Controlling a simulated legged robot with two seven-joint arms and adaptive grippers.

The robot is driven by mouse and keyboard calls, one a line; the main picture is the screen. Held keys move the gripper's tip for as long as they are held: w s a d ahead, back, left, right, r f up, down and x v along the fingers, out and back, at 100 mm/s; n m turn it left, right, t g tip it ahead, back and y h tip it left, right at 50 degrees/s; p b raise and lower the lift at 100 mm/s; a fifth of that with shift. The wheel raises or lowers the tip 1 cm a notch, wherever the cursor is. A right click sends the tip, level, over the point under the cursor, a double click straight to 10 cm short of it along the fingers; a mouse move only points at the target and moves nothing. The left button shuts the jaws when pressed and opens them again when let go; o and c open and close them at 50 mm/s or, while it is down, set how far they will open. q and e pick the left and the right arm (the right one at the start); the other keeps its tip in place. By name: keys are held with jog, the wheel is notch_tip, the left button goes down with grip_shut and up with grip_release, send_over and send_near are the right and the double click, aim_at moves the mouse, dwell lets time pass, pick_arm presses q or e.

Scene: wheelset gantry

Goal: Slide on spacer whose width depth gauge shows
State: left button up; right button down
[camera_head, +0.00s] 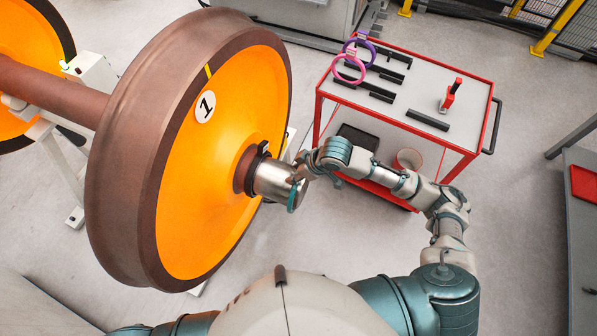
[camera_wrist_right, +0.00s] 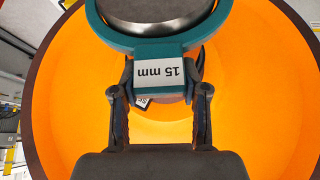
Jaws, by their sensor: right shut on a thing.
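My right gripper (camera_wrist_right: 160,112) is shut on a teal spacer ring (camera_wrist_right: 171,45) by its tab, which carries a "15 mm" label, upside down in the right wrist view. In the head view the teal ring (camera_head: 293,196) is at the outer end of the silver axle journal (camera_head: 272,181). In the wrist view it frames the journal's round end face (camera_wrist_right: 160,8); how far it is on cannot be told. A dark fitting (camera_head: 262,150) sits by the hub; a small white-faced item (camera_wrist_right: 143,101) shows behind the ring, its reading illegible. My left gripper is not in view.
The orange wheel (camera_head: 233,120) marked "1" stands left of my right arm. A red-framed cart (camera_head: 395,127) holds a pink ring (camera_head: 349,69), a purple ring (camera_head: 366,50), black racks and a red-and-black tool (camera_head: 450,95). A grey bench (camera_head: 580,215) stands at right.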

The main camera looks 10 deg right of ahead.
aim_at(258, 162)
jog(key=shift+w+a, duration=1.05)
jog(key=shift+a, duration=0.55)
jog(key=shift+w+a, duration=1.1)
jog(key=shift+a, duration=0.5)
jog(key=shift+w+a, duration=1.05)
jog(key=shift+a, duration=0.55)
jog(key=c, duration=0.5)
grip_release()
jog(key=v, duration=1.1)
jog(key=shift+d+r, duration=0.15)
jog(key=shift+r, duration=0.25)
jog(key=shift+s, duration=0.1)
